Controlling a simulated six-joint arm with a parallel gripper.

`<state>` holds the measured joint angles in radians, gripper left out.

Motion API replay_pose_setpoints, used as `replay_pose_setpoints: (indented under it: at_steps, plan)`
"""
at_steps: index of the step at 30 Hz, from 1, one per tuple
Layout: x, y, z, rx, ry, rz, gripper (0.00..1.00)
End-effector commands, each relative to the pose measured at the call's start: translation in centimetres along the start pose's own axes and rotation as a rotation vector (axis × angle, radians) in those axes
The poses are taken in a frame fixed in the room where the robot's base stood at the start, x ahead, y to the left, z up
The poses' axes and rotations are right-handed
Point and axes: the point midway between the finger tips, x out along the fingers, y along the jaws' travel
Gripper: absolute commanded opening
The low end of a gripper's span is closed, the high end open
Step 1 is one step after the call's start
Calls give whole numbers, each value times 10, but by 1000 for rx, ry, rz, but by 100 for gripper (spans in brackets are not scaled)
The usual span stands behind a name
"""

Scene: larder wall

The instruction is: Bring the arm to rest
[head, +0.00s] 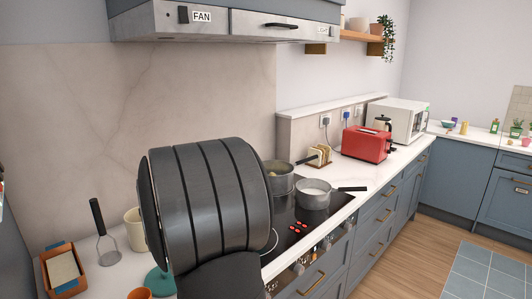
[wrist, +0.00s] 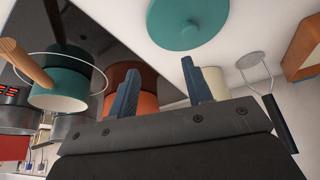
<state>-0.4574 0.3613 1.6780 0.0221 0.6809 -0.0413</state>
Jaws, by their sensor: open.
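My gripper (wrist: 160,84) shows in the wrist view, its two blue-grey fingers apart with nothing held between them. An orange round vessel (wrist: 147,102) is seen behind and between the fingers; I cannot tell how far it is from them. A teal pan (wrist: 62,75) with a wooden handle stands on the dark hob to the left. In the head view my dark arm link hides the gripper and much of the hob (head: 283,232).
A teal lid (wrist: 188,22), a masher (wrist: 270,92) and an orange tray (wrist: 303,50) lie on the counter. Two grey pans (head: 313,194) (head: 279,178) stand on the hob. A toast rack, red toaster (head: 367,144) and microwave (head: 402,120) stand beyond. The fan hood (head: 230,22) hangs above.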

Motion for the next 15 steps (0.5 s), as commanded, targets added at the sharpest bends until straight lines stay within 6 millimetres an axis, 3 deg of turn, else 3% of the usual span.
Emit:
replay_pose_setpoints:
  at_steps: [10,15]
  plan:
    - [-46,54,11,3,3,2,46]
    - [-47,84,-4,91,-7,39,46]
